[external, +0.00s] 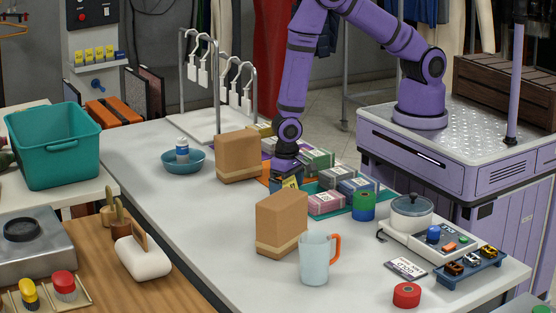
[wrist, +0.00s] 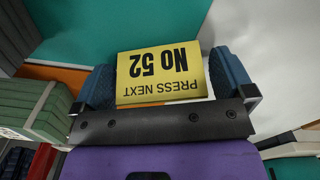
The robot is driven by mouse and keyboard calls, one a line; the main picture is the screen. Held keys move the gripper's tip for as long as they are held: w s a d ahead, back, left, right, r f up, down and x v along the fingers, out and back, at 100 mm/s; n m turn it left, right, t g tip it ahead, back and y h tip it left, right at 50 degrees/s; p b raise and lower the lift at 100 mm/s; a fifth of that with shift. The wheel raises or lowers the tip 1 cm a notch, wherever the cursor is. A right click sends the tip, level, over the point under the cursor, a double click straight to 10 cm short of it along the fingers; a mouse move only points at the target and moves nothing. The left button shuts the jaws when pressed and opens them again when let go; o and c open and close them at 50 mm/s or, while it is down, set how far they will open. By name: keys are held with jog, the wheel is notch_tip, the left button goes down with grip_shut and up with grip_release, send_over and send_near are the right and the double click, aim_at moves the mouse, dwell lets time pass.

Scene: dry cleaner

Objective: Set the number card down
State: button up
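The number card (wrist: 158,72) is yellow and reads "No 52" and "PRESS NEXT", upside down in the wrist view. In the external view the card (external: 291,183) shows small and yellow below my gripper (external: 285,181), low over the table between two brown boxes. Teal and orange surfaces lie behind the card in the wrist view. I cannot tell whether the card touches anything beneath it.
Brown boxes stand behind (external: 238,156) and in front (external: 281,222) of my gripper. Banded bundles (external: 325,203) sit on a teal tray to its right. A jug (external: 315,260) and scale (external: 410,227) stand nearer the right. The table's left front (external: 195,215) is clear.

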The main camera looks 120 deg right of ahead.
jog(key=shift+r, duration=0.1)
jog(key=s+a+r+n+t, duration=0.1)
jog(key=s+r+n, duration=0.15)
jog(key=r, duration=0.95)
jog(key=s+a+r+n+t, duration=0.1)
jog(key=s+r+n, duration=0.15)
jog(key=r, duration=0.95)
jog(key=s+a+r+n, duration=0.1)
jog(key=s+r, duration=0.3)
jog(key=r, duration=0.8)
jog(key=s+r+n+t, duration=0.1)
jog(key=s+r+n, duration=0.2)
jog(key=s+r, duration=0.3)
jog(key=s+r+n+t, duration=0.2)
jog(key=s+r+n, duration=0.2)
jog(key=s, duration=1.1)
jog(key=shift+r+n, duration=0.3)
jog(key=shift+r, duration=0.95)
